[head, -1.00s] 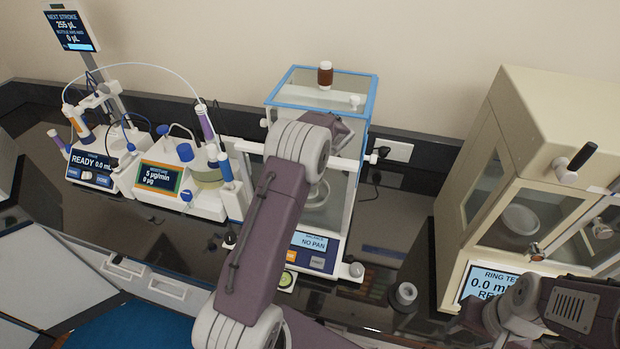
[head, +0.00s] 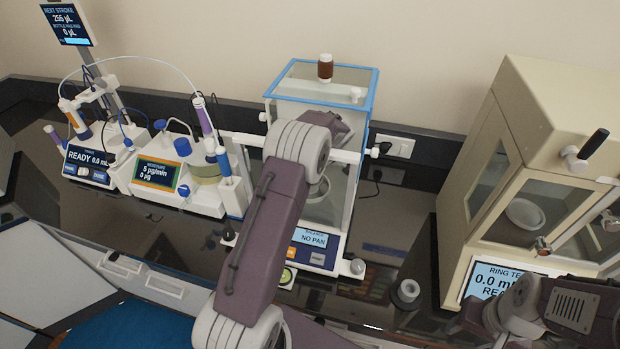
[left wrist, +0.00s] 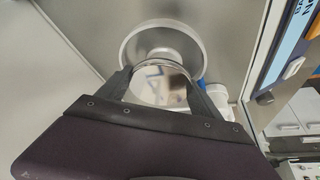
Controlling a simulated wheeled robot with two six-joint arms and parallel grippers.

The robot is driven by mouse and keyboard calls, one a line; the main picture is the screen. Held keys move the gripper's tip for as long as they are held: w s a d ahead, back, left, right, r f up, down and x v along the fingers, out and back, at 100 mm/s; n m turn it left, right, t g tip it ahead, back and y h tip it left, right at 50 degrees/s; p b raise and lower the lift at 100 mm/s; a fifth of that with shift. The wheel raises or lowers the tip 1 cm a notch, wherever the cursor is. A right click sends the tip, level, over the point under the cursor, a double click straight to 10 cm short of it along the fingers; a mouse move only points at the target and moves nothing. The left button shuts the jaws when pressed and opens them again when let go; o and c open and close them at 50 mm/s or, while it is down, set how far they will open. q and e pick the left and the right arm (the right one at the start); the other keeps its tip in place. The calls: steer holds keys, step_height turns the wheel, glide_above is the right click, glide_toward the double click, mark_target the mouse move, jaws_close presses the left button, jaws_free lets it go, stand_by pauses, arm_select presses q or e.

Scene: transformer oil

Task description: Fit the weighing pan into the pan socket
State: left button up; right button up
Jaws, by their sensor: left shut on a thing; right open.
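The weighing pan (left wrist: 160,84) is a shiny round disc between the two dark fingers of my left gripper (left wrist: 164,88) in the left wrist view. My left gripper is shut on it. A larger pale round ring (left wrist: 160,34) lies just behind the pan inside the balance. The pan socket cannot be made out; the pan and gripper cover that area. In the head view my left arm reaches into the glass balance (head: 368,100) and hides its gripper. The balance display (head: 311,240) reads NO PAN. My right gripper (head: 486,316) is open at the lower right.
The cream ring tester (head: 555,100) stands at the right, close to my right arm. The moisture meter (head: 158,172) and titrator (head: 90,165) stand left of the balance. A brown bottle (head: 325,67) sits on the balance top. A small grey ring-shaped part (head: 408,291) stands on the dark bench.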

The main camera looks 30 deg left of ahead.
arm_select(q)
steer(key=shift+s+d+f+b, duration=0.1)
steer(key=shift+f+b, duration=0.3)
steer(key=shift+f, duration=0.45)
steer(key=shift+r+p, duration=0.5)
steer(key=shift+r, duration=0.4)
steer(key=shift+r, duration=0.15)
steer(key=shift+r+b, duration=0.1)
steer(key=shift+b, duration=0.5)
steer(key=shift+b, duration=0.3)
stand_by(0.5)
